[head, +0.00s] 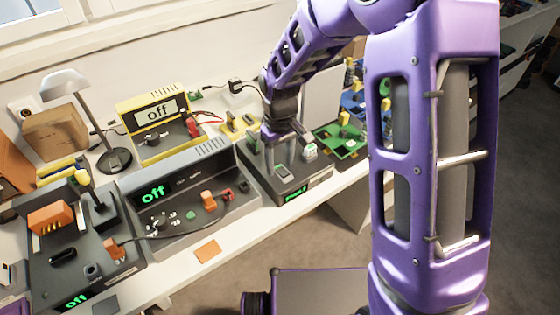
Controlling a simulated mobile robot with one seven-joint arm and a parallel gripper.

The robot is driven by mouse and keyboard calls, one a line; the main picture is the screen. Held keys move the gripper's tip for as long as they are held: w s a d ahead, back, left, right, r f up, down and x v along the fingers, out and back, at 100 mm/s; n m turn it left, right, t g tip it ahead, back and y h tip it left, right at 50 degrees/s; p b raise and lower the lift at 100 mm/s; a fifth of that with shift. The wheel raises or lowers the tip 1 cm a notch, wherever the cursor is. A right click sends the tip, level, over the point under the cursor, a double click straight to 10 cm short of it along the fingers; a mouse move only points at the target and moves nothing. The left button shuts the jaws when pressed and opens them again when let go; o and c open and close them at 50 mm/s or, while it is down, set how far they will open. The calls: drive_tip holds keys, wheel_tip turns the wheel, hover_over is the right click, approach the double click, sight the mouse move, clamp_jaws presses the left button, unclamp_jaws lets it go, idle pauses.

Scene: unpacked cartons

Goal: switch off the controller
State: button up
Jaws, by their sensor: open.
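My gripper (281,150) points down over a low dark box (262,190) right of centre; its jaws are open. The box has a small green display (294,196) on its front; I cannot read it clearly. A grey rocker-like part (283,173) sits on its top just below the fingers, and a green and white part (309,151) sits to the right. Whether the fingers touch the box I cannot tell. This box may be the controller, but no name is readable. A grey console (190,180) to its left shows "off" on its display (153,193).
A yellow meter (155,125) at the back shows "off". A dark unit (70,255) at front left also reads "off", with a cable to the console. A desk lamp (80,100), carton (55,135) and green board (340,140) crowd the bench. An orange card (207,251) lies near the front edge.

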drive_tip(key=shift+c, duration=0.3)
clamp_jaws()
drive_tip(key=shift+s+d+t+y+b, duration=0.15)
drive_tip(key=shift+t+y+b, duration=0.25)
drive_tip(key=shift+t+b, duration=0.3)
drive_tip(key=shift+s+r+t+y+b, duration=0.15)
drive_tip(key=shift+t+y+b, duration=0.25)
drive_tip(key=shift+t, duration=0.1)
drive_tip(key=shift+o, duration=0.3)
unclamp_jaws()
drive_tip(key=shift+d, duration=0.1)
